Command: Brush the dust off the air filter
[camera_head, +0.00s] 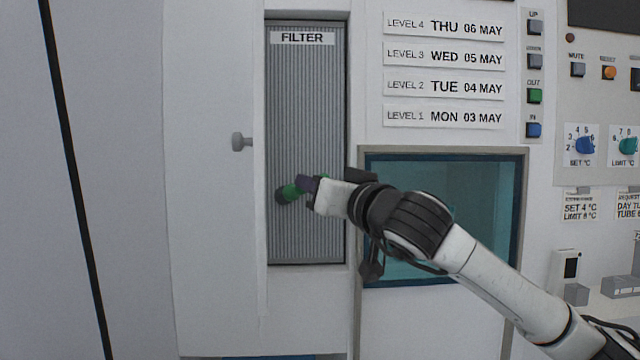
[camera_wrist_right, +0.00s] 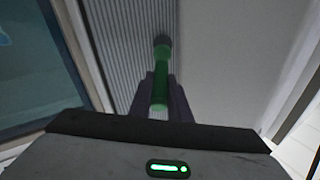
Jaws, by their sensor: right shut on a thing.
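The air filter (camera_head: 306,110) is a tall grey ribbed panel under a FILTER label, set in a recess in the white wall. Its ribs also show in the right wrist view (camera_wrist_right: 135,40). My right gripper (camera_head: 309,188) is in front of the filter's lower half, shut on a green-handled brush (camera_head: 290,192). No separate dust patches can be made out. My left gripper is not in view.
A white door panel with a grey knob (camera_head: 241,142) stands left of the filter. A teal window (camera_head: 440,180) in a grey frame is to the right, partly behind my right arm. Date labels (camera_head: 445,56), buttons (camera_head: 535,96) and dials (camera_head: 585,146) are further right.

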